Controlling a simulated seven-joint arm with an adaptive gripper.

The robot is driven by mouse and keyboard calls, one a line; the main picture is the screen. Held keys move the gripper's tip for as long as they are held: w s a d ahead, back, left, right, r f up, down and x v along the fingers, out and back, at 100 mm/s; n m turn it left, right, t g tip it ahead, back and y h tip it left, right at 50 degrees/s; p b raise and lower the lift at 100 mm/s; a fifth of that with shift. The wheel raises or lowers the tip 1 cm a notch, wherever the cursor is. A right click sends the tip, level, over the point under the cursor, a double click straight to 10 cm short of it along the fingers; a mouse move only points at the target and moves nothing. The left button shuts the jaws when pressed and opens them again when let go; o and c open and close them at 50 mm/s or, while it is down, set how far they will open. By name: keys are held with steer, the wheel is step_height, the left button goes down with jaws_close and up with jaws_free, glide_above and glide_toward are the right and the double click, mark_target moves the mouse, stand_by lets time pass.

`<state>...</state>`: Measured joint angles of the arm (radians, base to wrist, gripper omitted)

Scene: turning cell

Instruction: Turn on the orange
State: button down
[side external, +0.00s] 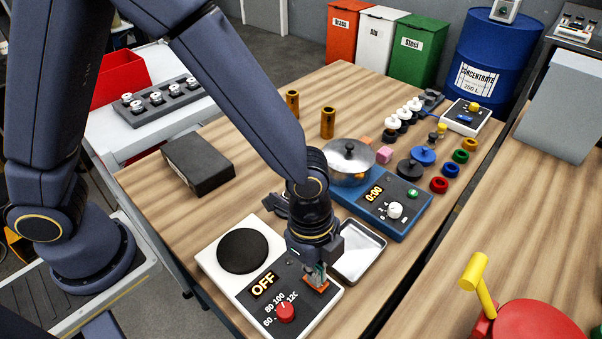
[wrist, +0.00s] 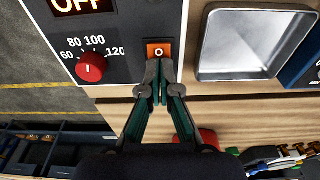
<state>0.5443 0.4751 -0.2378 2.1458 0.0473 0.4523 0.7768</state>
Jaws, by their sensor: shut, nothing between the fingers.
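The white hot plate unit (side external: 218,262) has a black round plate, a display reading OFF and a red knob (side external: 286,312) with a scale from 60 to 120. An orange switch (wrist: 158,47) marked "O" sits on its dark panel, to the right of the red knob in the wrist view. The switch also shows in the side view (side external: 314,287), partly hidden by the fingers. My gripper (wrist: 160,75) is shut and empty, with its fingertips at the edge of the switch. I cannot tell whether they touch it.
An empty metal tray (side external: 358,252) lies beside the unit. A blue unit (side external: 385,205) with a 0:00 display and a metal pot (side external: 349,160) stand behind it. A black box (side external: 198,160) lies at the back left.

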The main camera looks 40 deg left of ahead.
step_height(320, 180, up, 14)
steer(key=a, duration=0.1)
steer(key=shift+a, duration=0.35)
steer(key=shift+d, duration=0.65)
steer(key=f, duration=0.4)
steer(key=d+f, duration=0.1)
steer(key=f, duration=0.9)
steer(key=shift+d, duration=0.35)
